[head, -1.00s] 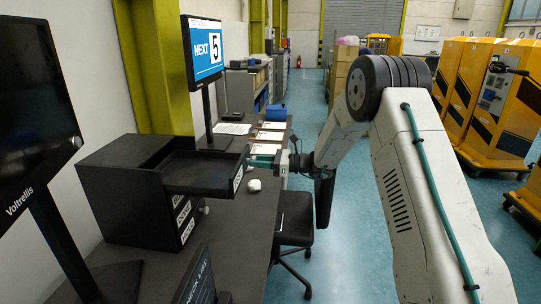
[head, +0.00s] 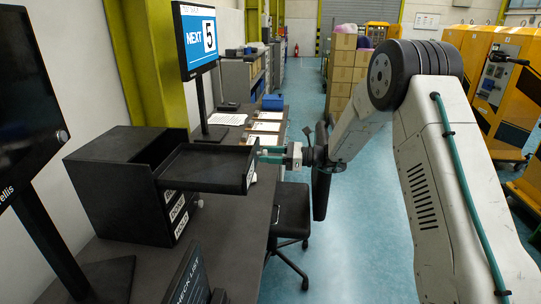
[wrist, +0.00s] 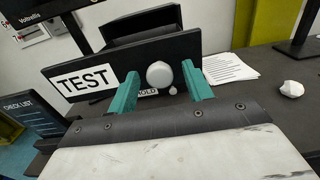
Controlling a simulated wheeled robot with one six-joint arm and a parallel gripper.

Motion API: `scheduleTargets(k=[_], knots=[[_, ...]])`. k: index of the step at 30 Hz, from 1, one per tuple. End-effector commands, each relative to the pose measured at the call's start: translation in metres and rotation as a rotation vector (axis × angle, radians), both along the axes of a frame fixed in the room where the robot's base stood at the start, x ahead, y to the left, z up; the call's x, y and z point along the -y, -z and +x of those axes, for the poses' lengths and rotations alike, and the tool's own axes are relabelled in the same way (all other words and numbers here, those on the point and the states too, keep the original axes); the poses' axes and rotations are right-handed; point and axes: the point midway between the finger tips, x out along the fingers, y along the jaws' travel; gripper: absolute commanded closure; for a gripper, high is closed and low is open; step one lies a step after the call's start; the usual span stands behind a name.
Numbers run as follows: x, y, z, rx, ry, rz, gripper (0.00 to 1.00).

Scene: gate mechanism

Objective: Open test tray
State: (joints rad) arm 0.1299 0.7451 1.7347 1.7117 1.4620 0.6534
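The test tray (head: 210,168) is the top drawer of a black cabinet (head: 115,195) on the desk. It stands well out of the cabinet, and its inside is visible and looks empty in the head view. In the wrist view its front bears a TEST label (wrist: 86,80) and a round white knob (wrist: 160,74). My gripper (head: 265,154) is at the tray front. In the wrist view its two teal fingers (wrist: 161,78) stand on either side of the knob, with a small gap on each side. The fingers are apart.
More labelled drawers, one reading HOLD (wrist: 147,91), sit shut below the tray. A monitor (head: 200,45), papers (head: 228,119) and a crumpled white lump (wrist: 291,89) are on the desk. A checklist sign (head: 190,278) stands in front. A chair (head: 291,212) is beside the desk.

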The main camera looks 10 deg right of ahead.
Motion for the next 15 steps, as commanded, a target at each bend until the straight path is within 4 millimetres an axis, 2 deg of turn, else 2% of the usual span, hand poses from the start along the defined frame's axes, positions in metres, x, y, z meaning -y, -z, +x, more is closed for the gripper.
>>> scheduleTargets(k=[8,15], knots=[[0.010,0.000,-0.003,0.000,0.002,-0.001,0.50],[0.050,0.000,-0.015,0.000,0.004,0.000,0.50]])
